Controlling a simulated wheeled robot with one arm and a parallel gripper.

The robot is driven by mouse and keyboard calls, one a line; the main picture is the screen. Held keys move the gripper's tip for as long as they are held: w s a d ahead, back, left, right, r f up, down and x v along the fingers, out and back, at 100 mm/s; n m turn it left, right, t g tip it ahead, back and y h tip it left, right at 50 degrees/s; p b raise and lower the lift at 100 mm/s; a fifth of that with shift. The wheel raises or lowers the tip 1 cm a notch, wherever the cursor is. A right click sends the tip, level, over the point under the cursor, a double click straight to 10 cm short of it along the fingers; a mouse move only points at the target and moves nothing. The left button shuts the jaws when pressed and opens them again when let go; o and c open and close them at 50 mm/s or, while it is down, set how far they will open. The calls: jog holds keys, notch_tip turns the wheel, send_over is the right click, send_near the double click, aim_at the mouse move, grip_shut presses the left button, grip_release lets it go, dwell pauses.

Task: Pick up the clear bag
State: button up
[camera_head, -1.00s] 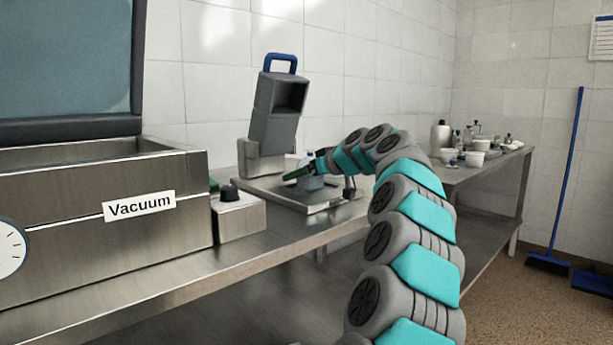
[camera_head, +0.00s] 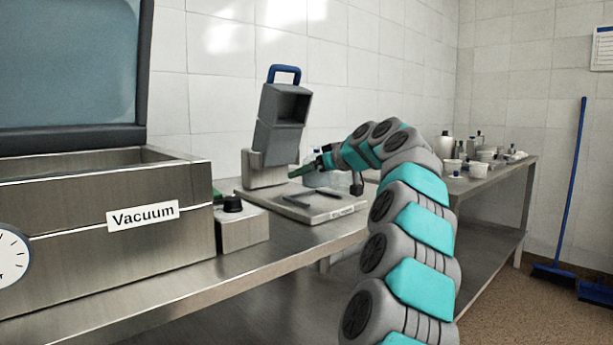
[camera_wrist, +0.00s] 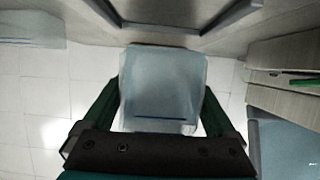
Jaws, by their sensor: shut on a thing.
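The clear bag (camera_wrist: 162,85) shows in the wrist view as a pale, see-through, bluish pouch between the two dark green fingers of my gripper (camera_wrist: 161,95). The fingers press on its left and right sides, and a thin dark line crosses its lower part. In the head view my gripper (camera_head: 308,170) is beyond the end of my teal and grey arm, above the back of the metal sealer plate. The bag (camera_head: 322,180) shows there only as a small, faint shape, partly hidden by my arm.
The sealer (camera_head: 280,125) has a raised grey head with a blue handle and a flat base plate (camera_head: 325,212). A steel vacuum machine (camera_head: 90,235) with its lid up stands at left, beside a small control box (camera_head: 242,228). Bottles and cups crowd the far right bench (camera_head: 480,177).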

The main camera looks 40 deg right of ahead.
jog(key=s+a+r+b, duration=0.1)
jog(key=s+a+b, duration=0.1)
jog(key=s, duration=1.2)
jog(key=shift+s+a+r, duration=0.15)
jog(key=shift+s+a, duration=0.1)
jog(key=shift+a, duration=0.15)
